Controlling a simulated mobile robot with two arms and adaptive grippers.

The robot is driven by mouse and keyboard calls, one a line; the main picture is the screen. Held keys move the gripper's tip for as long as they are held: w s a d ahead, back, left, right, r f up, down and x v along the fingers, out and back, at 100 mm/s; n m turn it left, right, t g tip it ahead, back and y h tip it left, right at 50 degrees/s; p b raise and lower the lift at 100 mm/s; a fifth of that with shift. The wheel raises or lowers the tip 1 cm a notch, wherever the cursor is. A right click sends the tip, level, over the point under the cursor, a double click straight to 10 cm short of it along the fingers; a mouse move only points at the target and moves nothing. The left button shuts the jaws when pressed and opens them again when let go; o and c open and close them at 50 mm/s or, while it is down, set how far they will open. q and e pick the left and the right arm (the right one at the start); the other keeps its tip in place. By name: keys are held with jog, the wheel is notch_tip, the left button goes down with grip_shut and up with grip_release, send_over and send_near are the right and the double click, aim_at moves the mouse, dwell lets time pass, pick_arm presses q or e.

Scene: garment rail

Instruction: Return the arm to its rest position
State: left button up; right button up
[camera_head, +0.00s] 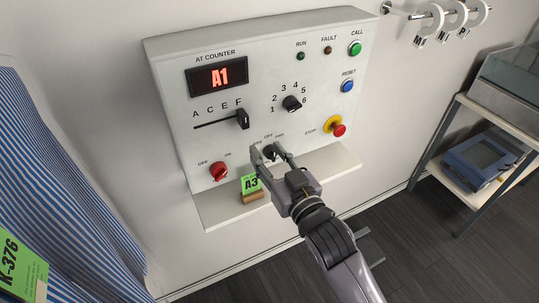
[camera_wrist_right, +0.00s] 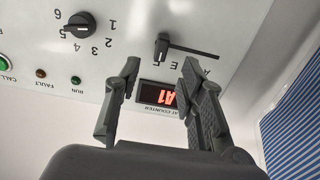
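My right arm reaches in from the bottom right in the head view. Its right gripper (camera_head: 267,148) is open, with its two fingers apart in front of the lower part of the control panel (camera_head: 180,100). A small dark knob (camera_head: 270,153) under the OFF and FWD labels shows between the fingers; I cannot tell whether they touch it. In the right wrist view the open right gripper (camera_wrist_right: 160,68) holds nothing, and the lit A1 display (camera_wrist_right: 158,95) shows between its fingers. My left gripper is not in view.
A ledge (camera_head: 225,208) runs below the panel, with a green A3 tag (camera_head: 251,184) on a brown block. A red switch (camera_head: 219,171), slider (camera_head: 242,119) and red stop button (camera_head: 339,130) are nearby. A shelf (camera_head: 455,110) stands right; striped cloth (camera_head: 60,180) hangs left.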

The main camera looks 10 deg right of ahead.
dwell(0.4)
